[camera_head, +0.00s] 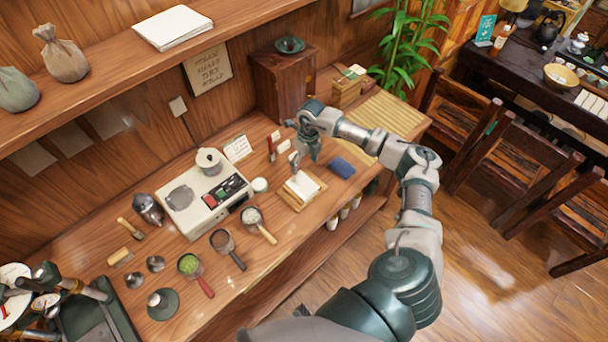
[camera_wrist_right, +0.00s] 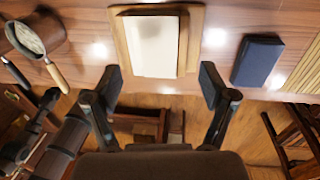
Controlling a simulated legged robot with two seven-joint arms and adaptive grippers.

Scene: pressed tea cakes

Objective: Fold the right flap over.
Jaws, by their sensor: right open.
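A white paper wrapper (camera_head: 302,186) lies on a small wooden board (camera_head: 287,195) near the front edge of the wooden counter. In the right wrist view, the wrapper (camera_wrist_right: 152,45) lies flat on the board (camera_wrist_right: 194,22), with a brown strip along its right side. I cannot tell clearly which part is the right flap. My right gripper (camera_head: 305,155) points down above the board's far side. In the right wrist view, its fingers (camera_wrist_right: 160,85) are wide apart, with nothing between them, and appear clear of the paper.
A dark blue block (camera_head: 342,167) lies right of the board, and a slatted mat (camera_head: 385,122) beyond it. A wooden cabinet (camera_head: 282,85) stands behind.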

